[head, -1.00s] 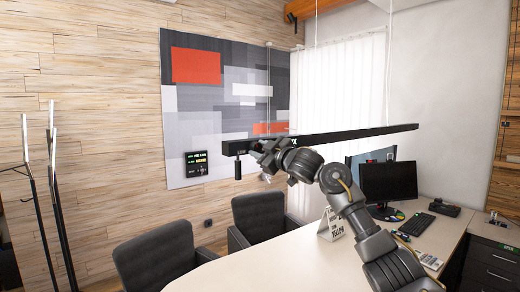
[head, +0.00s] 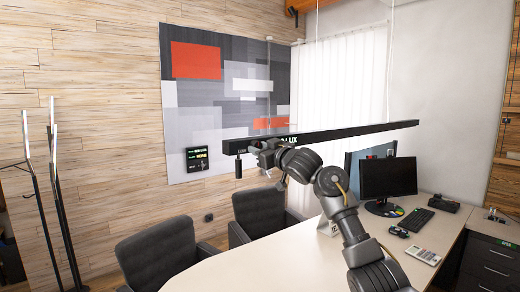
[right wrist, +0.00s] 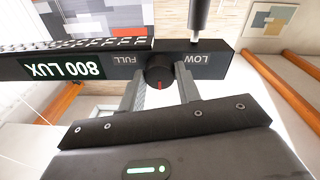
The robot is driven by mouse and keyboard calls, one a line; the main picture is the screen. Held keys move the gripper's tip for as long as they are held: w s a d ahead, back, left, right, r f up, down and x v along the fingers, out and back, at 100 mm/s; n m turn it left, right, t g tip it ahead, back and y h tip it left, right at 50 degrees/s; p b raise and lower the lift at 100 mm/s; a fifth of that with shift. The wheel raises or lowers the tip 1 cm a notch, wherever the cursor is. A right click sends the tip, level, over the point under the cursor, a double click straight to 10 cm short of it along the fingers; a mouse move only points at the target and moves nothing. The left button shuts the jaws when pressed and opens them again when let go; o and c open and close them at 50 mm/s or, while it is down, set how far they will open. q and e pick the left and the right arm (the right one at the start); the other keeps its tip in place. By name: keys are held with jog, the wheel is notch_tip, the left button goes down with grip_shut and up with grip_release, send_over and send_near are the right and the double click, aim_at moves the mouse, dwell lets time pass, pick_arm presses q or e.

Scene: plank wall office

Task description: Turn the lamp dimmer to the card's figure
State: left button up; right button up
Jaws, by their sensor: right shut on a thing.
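The lamp (head: 340,132) is a long black bar hanging above the desk. In the right wrist view its bar (right wrist: 215,60) carries an upside-down white "800 LUX" readout and the words FULL and LOW. The round black dimmer knob (right wrist: 158,68), with a red mark, sits between those words. My right gripper (right wrist: 160,88) is shut on the knob, one finger on each side. In the head view my right gripper (head: 262,152) is at the lamp's left end and hides the knob. A white card (head: 325,229) stands on the desk, largely hidden by my right arm; its writing cannot be read.
A black display (head: 197,158) with small lit text hangs on the wall picture. The desk (head: 255,263) holds a monitor (head: 388,177) and keyboard (head: 415,221) at right. Two dark chairs (head: 160,254) stand at its left, and a coat stand (head: 60,205) farther left.

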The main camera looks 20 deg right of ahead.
jog(key=shift+f, duration=0.1)
jog(key=o, duration=1)
jog(key=b+v, duration=0.4)
jog(key=v, duration=0.6)
jog(key=shift+s+d, duration=0.15)
jog(key=shift+s, duration=0.25)
